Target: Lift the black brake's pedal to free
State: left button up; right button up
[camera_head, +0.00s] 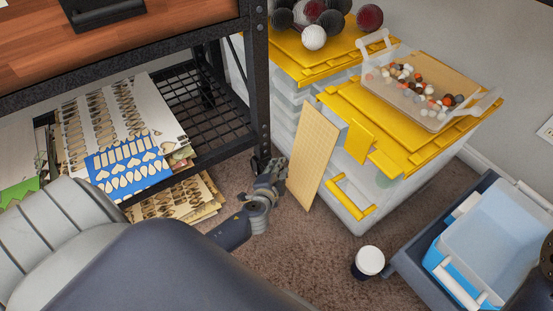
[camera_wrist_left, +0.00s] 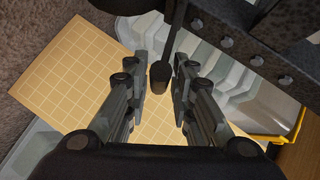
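My left gripper (camera_head: 275,172) is low beside the foot of the black metal rack's front leg (camera_head: 261,100). The left wrist view shows its two fingers (camera_wrist_left: 160,80) apart, with a visible gap between them. A small black rounded piece on a thin stem (camera_wrist_left: 160,74), which looks like the brake's pedal, is in line with that gap. It seems to touch neither finger; whether it is between the fingers or beyond them is hard to tell. In the head view the gripper and rack leg hide the brake. My right gripper is not in view.
A tan gridded board (camera_head: 312,150) leans on clear drawers with yellow lids (camera_head: 365,120), close to my left gripper. Sheets (camera_head: 110,130) lie on the rack's shelf. A white-topped jar (camera_head: 370,261) and a grey bin (camera_head: 410,262) stand right. Carpet (camera_head: 310,240) is clear between.

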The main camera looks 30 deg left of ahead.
pick_arm(q)
jog(key=v, duration=1.2)
